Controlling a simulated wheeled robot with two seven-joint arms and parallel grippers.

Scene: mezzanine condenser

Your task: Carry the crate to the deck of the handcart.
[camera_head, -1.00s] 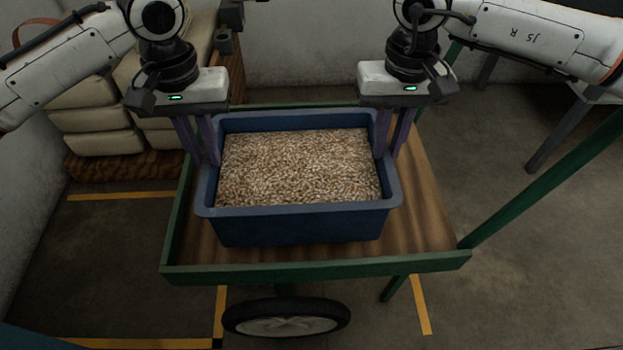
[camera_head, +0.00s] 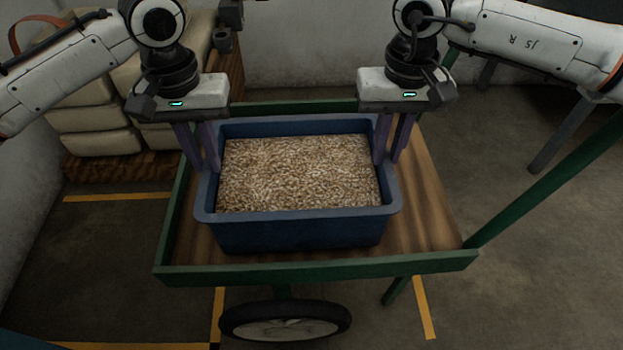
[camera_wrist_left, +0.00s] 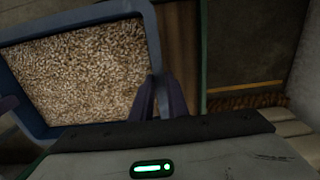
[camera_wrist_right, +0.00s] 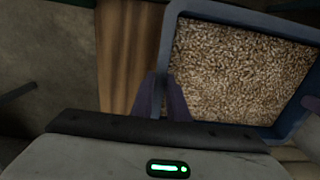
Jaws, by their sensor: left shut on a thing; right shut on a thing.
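The blue crate (camera_head: 300,232), full of pale brown pellets or grain, is level over the wooden deck (camera_head: 425,205) of the green-railed handcart (camera_head: 320,268). I cannot tell if its base touches the deck. My left gripper (camera_head: 209,165) is shut on the crate's left wall. My right gripper (camera_head: 387,160) is shut on its right wall. The left wrist view shows the left fingers (camera_wrist_left: 160,100) at the crate's rim (camera_wrist_left: 152,40). The right wrist view shows the right fingers (camera_wrist_right: 163,98) at the rim (camera_wrist_right: 166,45).
A green handle bar (camera_head: 545,180) rises at the cart's right. A wheel (camera_head: 285,320) is under its near side. Pale sacks (camera_head: 95,130) on a wooden pallet (camera_head: 110,165) stand at the back left. A wall is behind. Bare deck shows right of the crate.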

